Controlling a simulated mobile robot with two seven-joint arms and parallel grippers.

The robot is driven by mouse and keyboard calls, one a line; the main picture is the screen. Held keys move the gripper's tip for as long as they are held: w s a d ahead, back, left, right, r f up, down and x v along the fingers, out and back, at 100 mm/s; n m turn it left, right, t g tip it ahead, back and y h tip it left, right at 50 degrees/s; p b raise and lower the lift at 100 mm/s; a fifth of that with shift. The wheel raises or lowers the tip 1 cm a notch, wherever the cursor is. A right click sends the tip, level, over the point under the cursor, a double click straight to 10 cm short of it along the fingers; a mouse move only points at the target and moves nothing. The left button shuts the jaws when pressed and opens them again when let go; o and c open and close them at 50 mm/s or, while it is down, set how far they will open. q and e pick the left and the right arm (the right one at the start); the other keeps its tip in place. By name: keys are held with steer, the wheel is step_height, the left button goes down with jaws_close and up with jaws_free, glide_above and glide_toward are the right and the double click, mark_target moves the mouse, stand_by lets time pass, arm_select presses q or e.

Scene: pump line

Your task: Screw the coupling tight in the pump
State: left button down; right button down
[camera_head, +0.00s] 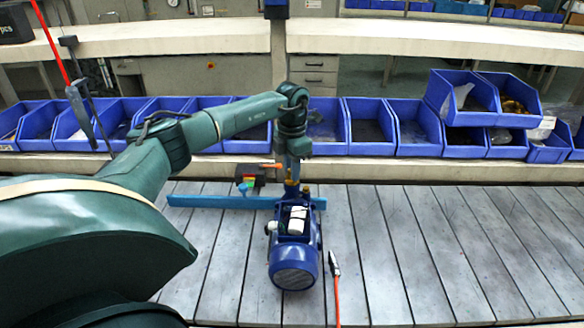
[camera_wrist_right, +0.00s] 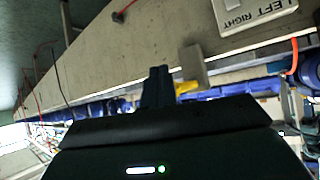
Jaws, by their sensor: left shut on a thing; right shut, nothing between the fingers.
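The blue pump (camera_head: 295,235) stands on the slatted table, with a white label area on its top and brass fittings at its far end. My left gripper (camera_head: 292,177) points down over that end and is shut on the brass coupling (camera_head: 291,187). The gripper partly hides the coupling, and I cannot tell how far it sits in the pump. My right gripper (camera_wrist_right: 157,82) shows only in the right wrist view; its fingers are together and empty, away from the pump.
Blue bins (camera_head: 372,127) line the back of the slatted table (camera_head: 430,255). A blue bar (camera_head: 215,201) lies behind the pump, with a dark block (camera_head: 250,176) near it. A red-handled tool (camera_head: 336,285) lies right of the pump. The right side is clear.

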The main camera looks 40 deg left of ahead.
arm_select(q)
steer(key=m, duration=0.3)
steer(key=shift+m, duration=0.3)
steer(key=shift+m, duration=1.7)
steer(key=m, duration=0.3)
steer(key=shift+b, duration=0.3)
steer(key=c, duration=1.4)
jaws_free()
steer(key=shift+o, duration=0.2)
